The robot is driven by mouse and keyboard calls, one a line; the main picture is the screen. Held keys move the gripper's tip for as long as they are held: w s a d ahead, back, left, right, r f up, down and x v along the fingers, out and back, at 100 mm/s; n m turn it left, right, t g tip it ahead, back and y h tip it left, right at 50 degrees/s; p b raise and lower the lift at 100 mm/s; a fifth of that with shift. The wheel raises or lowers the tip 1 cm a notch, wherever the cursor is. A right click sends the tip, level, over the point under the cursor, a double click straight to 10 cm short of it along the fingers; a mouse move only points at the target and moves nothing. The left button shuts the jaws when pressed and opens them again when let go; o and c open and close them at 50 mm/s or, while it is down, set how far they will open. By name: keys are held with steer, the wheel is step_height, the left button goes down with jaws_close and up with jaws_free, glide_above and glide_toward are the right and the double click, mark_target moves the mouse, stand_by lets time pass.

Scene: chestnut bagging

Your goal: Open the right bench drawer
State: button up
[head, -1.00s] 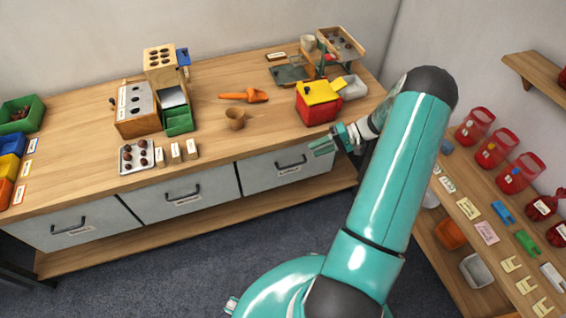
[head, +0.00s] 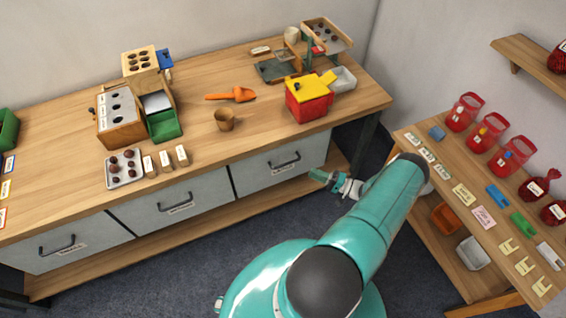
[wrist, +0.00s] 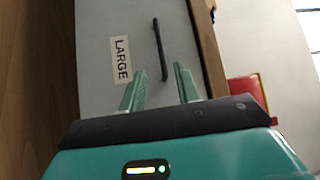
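The right bench drawer (head: 258,172) is a grey front under the bench top, shut flush. Its dark bar handle (head: 284,161) is near the top edge. In the wrist view the drawer front (wrist: 95,75) carries a label reading LARGE (wrist: 120,60), and the handle (wrist: 158,45) runs nearly upright in the picture. My gripper (head: 318,176) is just right of the handle and apart from it. In the wrist view my gripper (wrist: 160,72) is open and empty, its two green fingers spread, with the handle's lower end appearing between them.
Two other grey drawers (head: 150,215) are to the left. A wooden shelf unit with red bags (head: 488,132) stands at right. The floor before the drawers is clear.

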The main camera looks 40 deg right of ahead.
mark_target(287, 164)
steer(key=x, duration=1.2)
steer(key=shift+w+a, duration=0.15)
steer(key=shift+w, duration=0.05)
jaws_close()
